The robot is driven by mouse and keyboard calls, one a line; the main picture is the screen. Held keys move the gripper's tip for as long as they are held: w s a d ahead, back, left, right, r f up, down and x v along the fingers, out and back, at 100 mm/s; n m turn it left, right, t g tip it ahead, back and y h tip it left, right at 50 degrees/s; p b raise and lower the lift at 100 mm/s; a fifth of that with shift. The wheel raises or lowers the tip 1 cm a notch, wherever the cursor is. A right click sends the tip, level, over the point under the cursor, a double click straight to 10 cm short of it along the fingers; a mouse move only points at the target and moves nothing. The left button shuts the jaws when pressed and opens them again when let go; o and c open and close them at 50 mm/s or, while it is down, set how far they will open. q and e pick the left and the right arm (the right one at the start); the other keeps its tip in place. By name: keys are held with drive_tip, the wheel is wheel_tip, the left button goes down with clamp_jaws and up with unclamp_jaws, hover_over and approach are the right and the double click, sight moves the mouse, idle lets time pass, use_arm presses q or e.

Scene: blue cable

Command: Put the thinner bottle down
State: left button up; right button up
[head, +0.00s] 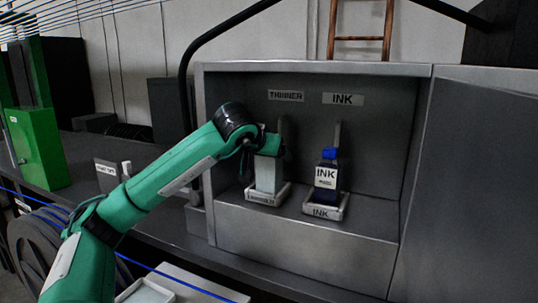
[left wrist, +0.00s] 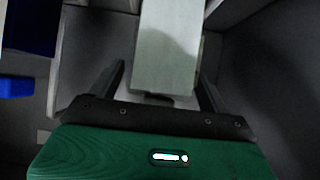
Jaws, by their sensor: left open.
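The thinner bottle (head: 268,175), pale grey-white, stands upright in the small white tray (head: 262,199) labelled for thinner, inside the metal cabinet recess. My left gripper (head: 264,145) is at the top of this bottle and covers its upper part in the head view. In the left wrist view, the open fingers of the left gripper (left wrist: 162,80) lie one on each side of the pale bottle (left wrist: 167,45), with narrow gaps showing. The bottle's cap is hidden. My right gripper is not in view.
The ink bottle (head: 326,178), with a blue cap, stands in its own tray (head: 323,212) just right of the thinner. THINNER (head: 286,96) and INK (head: 343,99) labels are on the back wall. The recess side wall (head: 205,150) is close on the left. A green box (head: 38,148) stands far left.

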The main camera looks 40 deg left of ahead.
use_arm(q)
drive_tip(key=shift+s+d+r, duration=0.1)
drive_tip(key=shift+s+r, duration=0.2)
drive_tip(key=shift+s, duration=0.1)
drive_tip(key=b+v, duration=0.1)
drive_tip(key=v, duration=1)
drive_tip(key=shift+b, duration=0.35)
